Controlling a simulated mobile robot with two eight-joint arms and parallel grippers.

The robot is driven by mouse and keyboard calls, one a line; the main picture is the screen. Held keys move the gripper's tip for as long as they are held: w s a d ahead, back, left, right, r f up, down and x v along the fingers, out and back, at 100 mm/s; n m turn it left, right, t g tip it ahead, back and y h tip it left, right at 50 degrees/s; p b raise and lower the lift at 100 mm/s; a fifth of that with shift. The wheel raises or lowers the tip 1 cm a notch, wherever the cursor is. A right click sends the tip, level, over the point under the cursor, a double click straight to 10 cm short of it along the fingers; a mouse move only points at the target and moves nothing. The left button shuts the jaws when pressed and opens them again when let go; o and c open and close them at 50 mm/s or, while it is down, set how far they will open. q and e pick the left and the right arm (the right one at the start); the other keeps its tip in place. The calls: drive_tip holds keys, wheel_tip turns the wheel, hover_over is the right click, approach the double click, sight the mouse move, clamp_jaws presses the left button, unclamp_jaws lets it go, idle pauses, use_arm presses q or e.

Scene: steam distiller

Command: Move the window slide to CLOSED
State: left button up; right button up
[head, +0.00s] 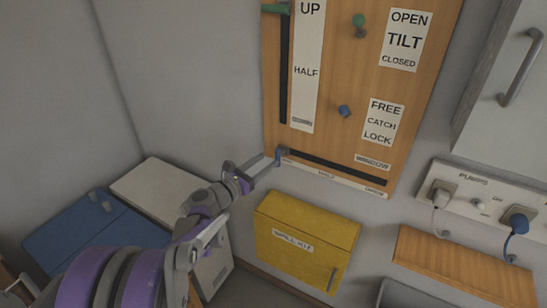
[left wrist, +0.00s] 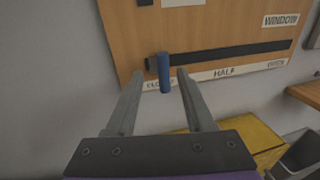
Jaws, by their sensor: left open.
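The window slide is a dark horizontal slot (head: 335,171) low on a wooden board, with a blue handle (head: 279,155) at its left end. In the left wrist view the blue handle (left wrist: 164,75) stands above the left label, which seems to read CLOSED and is partly hidden. The HALF label (left wrist: 224,72) is further right along the strip. My left gripper (head: 268,165) is open at the handle; in the wrist view its fingertips (left wrist: 161,73) lie on either side of it. I cannot tell whether either finger touches it. My right gripper is not in view.
The board (head: 350,100) also carries a vertical slide with a green handle, a green knob and a blue knob. A yellow box (head: 300,235) is on the wall below. A socket panel (head: 490,200) with plugs is at the right. A blue-topped box (head: 80,235) is at lower left.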

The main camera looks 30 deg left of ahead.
use_arm(q)
drive_tip(key=v, duration=0.5)
idle(0.4)
drive_tip(key=s+d+f+m+g+h+p, duration=0.1)
drive_tip(key=s+d+f+m+g, duration=0.25)
drive_tip(key=s+d+m, duration=0.4)
drive_tip(key=s+d+f+m+g, duration=0.3)
drive_tip(key=s+d+m+g, duration=0.15)
drive_tip(key=d+m, duration=0.65)
drive_tip(key=s+f+m+g+y+p, duration=0.1)
drive_tip(key=s+f+m+g+y, duration=0.1)
drive_tip(key=s+m, duration=0.4)
drive_tip(key=s+a+f+m+g+y, duration=0.1)
drive_tip(key=s+f+m+g+y, duration=0.1)
drive_tip(key=s+m, duration=0.5)
drive_tip(key=shift+s+a+m+y+p, duration=0.15)
drive_tip(key=shift+a+m+y+p, duration=0.3)
drive_tip(key=shift+m, duration=0.5)
drive_tip(key=shift+d, duration=0.2)
